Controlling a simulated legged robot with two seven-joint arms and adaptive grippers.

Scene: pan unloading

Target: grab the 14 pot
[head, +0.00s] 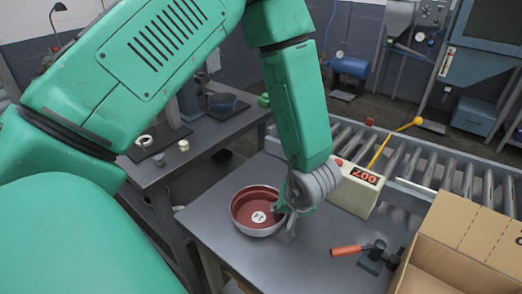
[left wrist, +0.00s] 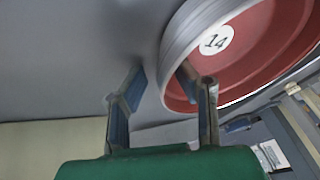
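The 14 pot (head: 240,213) is a round pan, red inside with a pale metal outside, on the grey table. A white disc marked 14 lies on its inner floor. The pot also fills the upper right of the left wrist view (left wrist: 262,62). My left gripper (head: 283,217) is at the pot's right rim in the head view. In the left wrist view, my left gripper (left wrist: 162,74) is open, with one finger outside the pot wall and the other on its inner side. A gap shows between the fingers and the wall. My right gripper is out of view.
An orange-handled tool (head: 350,249) and a cardboard box (head: 465,245) are at the right. A roller conveyor (head: 420,165) runs behind the table (head: 300,262). Another table (head: 215,135) stands at the left.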

